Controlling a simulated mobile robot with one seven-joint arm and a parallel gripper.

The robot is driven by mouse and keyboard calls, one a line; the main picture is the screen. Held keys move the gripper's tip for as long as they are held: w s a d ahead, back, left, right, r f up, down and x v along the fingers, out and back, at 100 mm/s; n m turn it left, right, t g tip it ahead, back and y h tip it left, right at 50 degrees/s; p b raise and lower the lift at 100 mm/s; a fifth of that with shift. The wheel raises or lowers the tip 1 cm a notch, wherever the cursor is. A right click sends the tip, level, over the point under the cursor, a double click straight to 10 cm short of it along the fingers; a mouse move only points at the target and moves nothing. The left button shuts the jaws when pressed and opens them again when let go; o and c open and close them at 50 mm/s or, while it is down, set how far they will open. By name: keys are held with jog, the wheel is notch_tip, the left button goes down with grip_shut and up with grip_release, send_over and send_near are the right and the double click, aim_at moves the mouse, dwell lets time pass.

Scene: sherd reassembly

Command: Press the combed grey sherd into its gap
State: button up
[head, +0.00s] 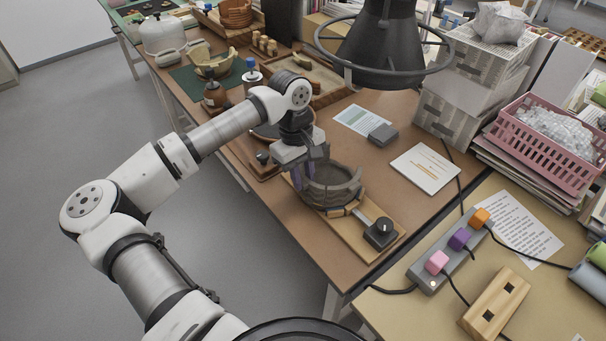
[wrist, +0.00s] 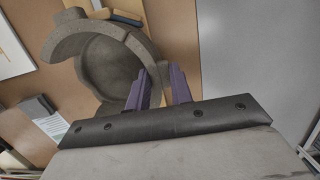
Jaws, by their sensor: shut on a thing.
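The grey vessel (head: 337,196) stands upright on a wooden board, its rim uneven. In the wrist view its curved wall (wrist: 72,42) and hollow inside show at upper left. My gripper (head: 308,170) is at the vessel's left side, pointing down. In the wrist view its two purple fingers (wrist: 162,72) are close together at the vessel's wall, shut on a grey piece that I take to be the combed grey sherd. The fingers mostly hide that piece. I cannot make out its combing, nor whether it is seated in the gap.
The wooden board (head: 392,222) carries a dark knob (head: 380,233) at its right end. A grey block (head: 382,135) and a white booklet (head: 425,168) lie behind the vessel. A dark lamp hood (head: 385,45) hangs above. The brown table is clear in front.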

jog(key=o, duration=0.9)
notch_tip(320, 180, up, 14)
jog(key=w+a+b, duration=0.1)
jog(key=w+b, duration=0.1)
jog(key=shift+a+f, duration=0.2)
jog(key=shift+a, duration=0.05)
